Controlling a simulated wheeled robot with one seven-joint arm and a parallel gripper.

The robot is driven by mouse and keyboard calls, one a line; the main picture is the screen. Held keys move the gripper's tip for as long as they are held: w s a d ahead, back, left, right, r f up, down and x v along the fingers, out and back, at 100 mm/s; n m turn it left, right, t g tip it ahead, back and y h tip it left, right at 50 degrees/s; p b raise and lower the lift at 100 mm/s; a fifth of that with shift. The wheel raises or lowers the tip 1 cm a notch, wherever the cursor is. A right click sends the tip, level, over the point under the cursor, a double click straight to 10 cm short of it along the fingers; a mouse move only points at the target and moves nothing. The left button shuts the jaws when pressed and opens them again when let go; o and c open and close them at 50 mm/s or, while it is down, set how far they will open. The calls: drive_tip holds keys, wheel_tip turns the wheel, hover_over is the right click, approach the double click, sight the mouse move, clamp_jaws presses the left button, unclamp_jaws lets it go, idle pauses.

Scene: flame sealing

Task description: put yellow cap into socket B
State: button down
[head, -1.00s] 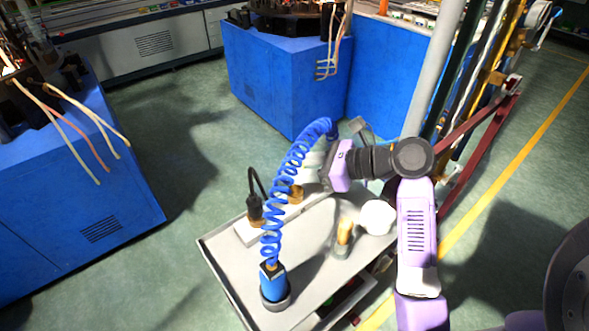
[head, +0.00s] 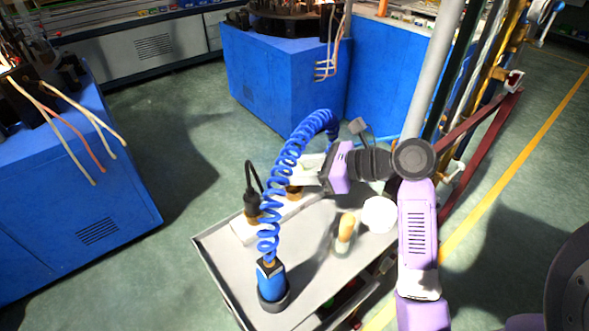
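My gripper (head: 300,170), pale beyond the purple wrist, is over the far right end of a white socket strip (head: 245,232) on the grey cart. Its fingers are small and partly behind the blue coiled hose, so I cannot tell whether they are open or shut. A yellow-brown piece (head: 293,191) shows just below the gripper at the strip; whether they touch is unclear. A black plug (head: 253,208) with a black cable stands in the strip's near left part. An orange-yellow rounded piece (head: 346,225) stands upright in a small holder, apart from the gripper. No socket letters are readable.
The blue coiled hose (head: 270,205) arches from a blue cylinder (head: 271,283) at the cart's front up to the arm. A white round object (head: 379,214) stands at the cart's right. The cart's middle (head: 306,241) is clear. Blue machine cabinets stand behind and left.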

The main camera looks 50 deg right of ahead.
drive_tip(key=shift+f+p, duration=0.3)
drive_tip(key=shift+p, duration=0.4)
idle(0.5)
drive_tip(key=shift+p, duration=1.8)
idle(1.1)
drive_tip(key=shift+f, duration=1.4)
idle(1.1)
drive_tip(key=c, duration=0.8)
unclamp_jaws()
drive_tip(key=shift+c, duration=0.2)
drive_tip(key=shift+p, duration=0.3)
